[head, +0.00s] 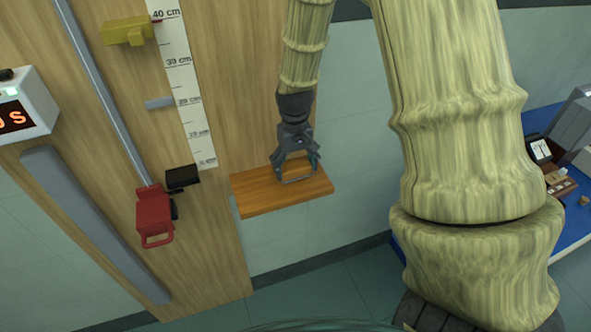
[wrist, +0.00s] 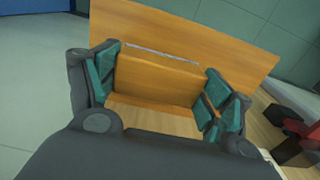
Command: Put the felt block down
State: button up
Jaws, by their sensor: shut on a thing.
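My gripper (head: 296,172) points down over the right part of a small wooden shelf (head: 254,196). In the wrist view, its teal-padded fingers (wrist: 160,80) stand either side of a wood-coloured block with a thin grey edge, which I take as the felt block (wrist: 157,78). The fingers are shut on it. In the head view the block is hard to tell from the shelf; only a grey line shows between the fingertips. The block is at or just above the shelf top; I cannot tell whether it touches. The shelf also shows in the wrist view (wrist: 235,55).
A tall wooden board (head: 215,245) with a centimetre scale (head: 180,75) stands left of the shelf. A red clamp (head: 154,215) and a black piece (head: 182,177) sit close to the shelf's left end. The shelf's left part is clear.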

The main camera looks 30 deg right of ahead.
aim_at(295, 174)
jog(key=shift+w+d+f+p, duration=0.15)
jog(key=shift+f+p, duration=0.4)
jog(key=shift+f, duration=0.15)
jog(key=shift+w+d+f+p, duration=0.1)
jog(key=shift+w+f+p, duration=0.05)
jog(key=shift+f+p, duration=0.45)
jog(key=shift+s+a+f, duration=0.1)
jog(key=shift+f, duration=0.2)
jog(key=shift+o, duration=0.2)
jog(key=o, duration=1.2)
jog(key=shift+f, duration=0.1)
jog(key=shift+f+b, duration=0.3)
jog(key=shift+b, duration=0.3)
notch_tip(295, 174, up, 5)
jog(key=shift+r+b, duration=0.1)
jog(key=shift+b, duration=1.05)
jog(key=shift+r+b, duration=0.65)
jog(key=shift+r, duration=2.35)
